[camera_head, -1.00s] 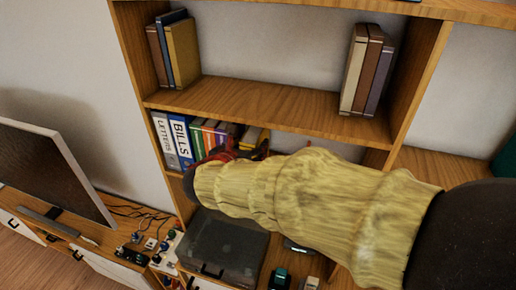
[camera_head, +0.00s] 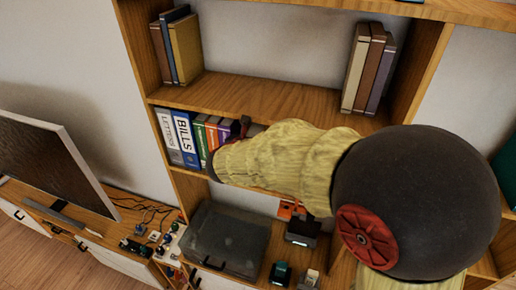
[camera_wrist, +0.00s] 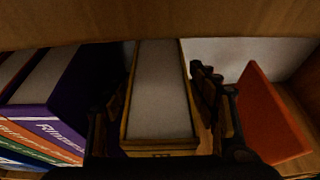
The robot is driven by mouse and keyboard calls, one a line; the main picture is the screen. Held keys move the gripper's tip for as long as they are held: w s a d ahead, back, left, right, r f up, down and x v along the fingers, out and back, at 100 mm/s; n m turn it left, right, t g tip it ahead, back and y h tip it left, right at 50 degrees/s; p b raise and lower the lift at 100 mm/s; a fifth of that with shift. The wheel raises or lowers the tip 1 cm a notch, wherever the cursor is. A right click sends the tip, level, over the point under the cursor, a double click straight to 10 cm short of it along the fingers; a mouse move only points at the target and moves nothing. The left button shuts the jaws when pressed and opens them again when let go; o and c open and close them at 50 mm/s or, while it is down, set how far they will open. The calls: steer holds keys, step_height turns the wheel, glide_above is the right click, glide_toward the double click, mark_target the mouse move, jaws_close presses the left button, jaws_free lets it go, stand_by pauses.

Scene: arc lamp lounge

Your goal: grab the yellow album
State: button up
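The yellow album (camera_wrist: 160,95) stands upright in the wrist view, with its pale page edges toward the camera and thin yellow covers at the sides. My gripper (camera_wrist: 165,115) has one dark finger on each side of it; the left finger is close to the cover, and a narrow gap seems to show by the right finger. I see no clear grip on it. In the head view my arm reaches into the middle shelf and hides the album and most of my gripper.
Purple, orange and blue binders (camera_wrist: 50,125) stand close to the left of my gripper. An orange panel (camera_wrist: 268,115) stands to the right, with some free room between. The shelf board (camera_wrist: 160,22) runs close overhead. A yellow-brown book (camera_head: 186,48) stands on the shelf above.

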steer(key=shift+c, duration=1.3)
jaws_close()
steer(key=shift+w+r, duration=0.1)
